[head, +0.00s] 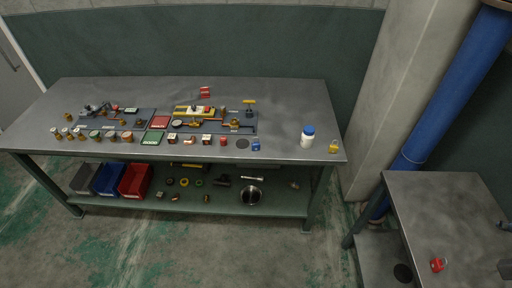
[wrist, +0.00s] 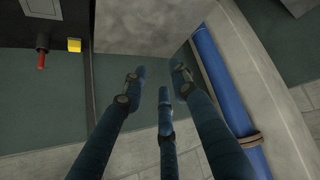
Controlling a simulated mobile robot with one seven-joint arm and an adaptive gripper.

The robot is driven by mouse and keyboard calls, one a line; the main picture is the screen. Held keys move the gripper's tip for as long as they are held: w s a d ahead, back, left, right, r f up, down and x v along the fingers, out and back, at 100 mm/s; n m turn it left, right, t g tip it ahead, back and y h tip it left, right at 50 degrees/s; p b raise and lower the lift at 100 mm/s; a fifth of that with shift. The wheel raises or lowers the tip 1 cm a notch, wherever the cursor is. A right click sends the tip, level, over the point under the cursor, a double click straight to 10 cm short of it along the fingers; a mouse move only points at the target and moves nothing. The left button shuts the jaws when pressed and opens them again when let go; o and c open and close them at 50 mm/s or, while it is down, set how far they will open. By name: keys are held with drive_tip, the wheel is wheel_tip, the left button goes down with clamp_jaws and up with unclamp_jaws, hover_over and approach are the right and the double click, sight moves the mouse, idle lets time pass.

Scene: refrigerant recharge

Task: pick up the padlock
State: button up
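A small red padlock-like object (head: 438,265) lies on the grey side table (head: 432,190) at the lower right of the head view. Small blue (head: 256,145) and yellow (head: 334,147) objects on the long workbench have a similar padlock-like shape, but are too small to be sure. My gripper (wrist: 158,82) shows in the wrist view with its dark blue fingers spread apart. It is open and empty, facing the wall and pipe. No padlock shows clearly near its fingers.
The long workbench (head: 285,105) holds fittings, small boxes and a white bottle (head: 307,138). Bins (head: 135,181) stand on its lower shelf. A blue pipe (head: 440,100) rises behind the side table. The wrist view shows a red part (wrist: 41,60) and a yellow block (wrist: 74,45).

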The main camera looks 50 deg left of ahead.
drive_tip(key=w+a+f+n+t+y, duration=0.1)
drive_tip(key=w+a+f+n+y, duration=0.25)
drive_tip(key=w+a, duration=0.75)
drive_tip(key=w+a+f+n+t+y, duration=0.1)
drive_tip(key=w+a+f+n+y, duration=0.15)
drive_tip(key=w+a+n, duration=0.8)
drive_tip(key=s+a+f+g+y, duration=0.15)
drive_tip(key=a+f, duration=0.35)
drive_tip(key=a, duration=0.5)
drive_tip(key=s+a+f+g+y, duration=0.15)
drive_tip(key=a+f, duration=0.25)
drive_tip(key=a, duration=0.7)
drive_tip(key=s+a+f+n+g+y, duration=0.2)
drive_tip(key=s+a+f+n+g, duration=0.1)
drive_tip(key=s+a+f, duration=0.4)
drive_tip(key=s+a+f+n+g+y, duration=0.3)
drive_tip(key=s+a+f, duration=0.4)
drive_tip(key=a, duration=0.7)
wheel_tip(320, 180, down, 3)
drive_tip(key=shift+s+a+r+n+b, duration=0.1)
drive_tip(key=shift+s+a+n+b, duration=0.25)
drive_tip(key=shift+b, duration=0.1)
